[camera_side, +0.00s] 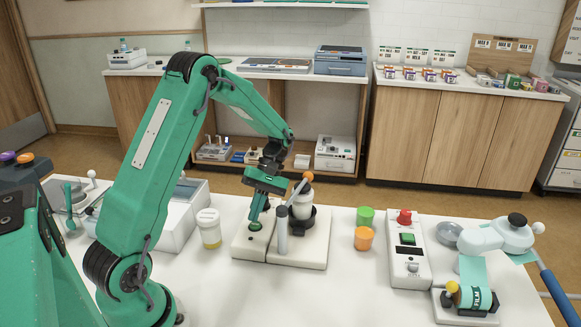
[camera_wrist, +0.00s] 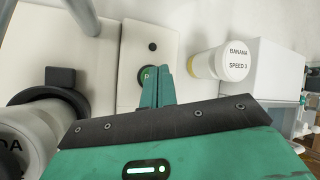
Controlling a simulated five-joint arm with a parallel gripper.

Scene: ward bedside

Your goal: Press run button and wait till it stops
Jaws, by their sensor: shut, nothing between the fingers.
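My gripper (camera_side: 257,212) is shut and empty, pointing down at a white control box (camera_side: 242,247). Beside the box is a white machine base (camera_side: 312,252) with a grey post and an orange-tipped lever (camera_side: 301,187). A white jar (camera_side: 303,203) sits in its black holder; the jar's label (camera_wrist: 15,145) is cut off in the wrist view. I cannot tell whether the machine runs.
A white-lidded jar (camera_side: 209,228) labelled "BANANA SPEED 3" (camera_wrist: 236,61) stands close beside the box. Green (camera_side: 365,217) and orange (camera_side: 364,238) cups stand right of the machine. Farther right is a panel (camera_side: 409,268) with a red knob and a green switch. Front-middle table is clear.

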